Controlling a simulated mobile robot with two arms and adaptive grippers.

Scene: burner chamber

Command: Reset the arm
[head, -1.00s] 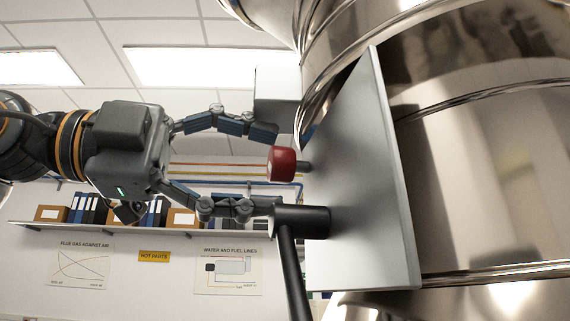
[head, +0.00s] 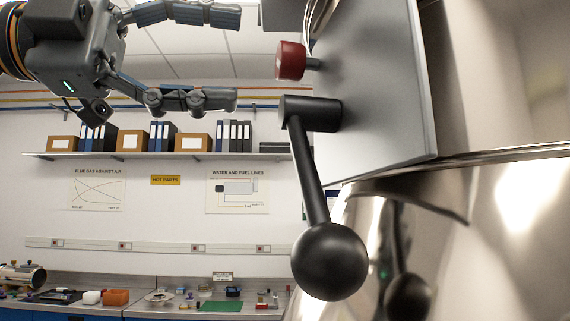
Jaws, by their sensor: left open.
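My left gripper (head: 240,58) comes in from the left at the top of the head view. Its fingers are spread wide and hold nothing. A red knob (head: 291,61) on a short stem sticks out from the grey metal plate (head: 378,90), to the right of the fingertips and apart from them. Below the knob, a black lever (head: 308,165) hangs down from a black hub on the plate and ends in a large black ball (head: 329,261). The lower finger is above and left of the hub. My right gripper is not in view.
A large shiny metal vessel (head: 500,215) fills the right side and mirrors the lever. A wall shelf (head: 165,155) with binders and boxes is behind. A workbench (head: 140,309) with small items stands low at the back left.

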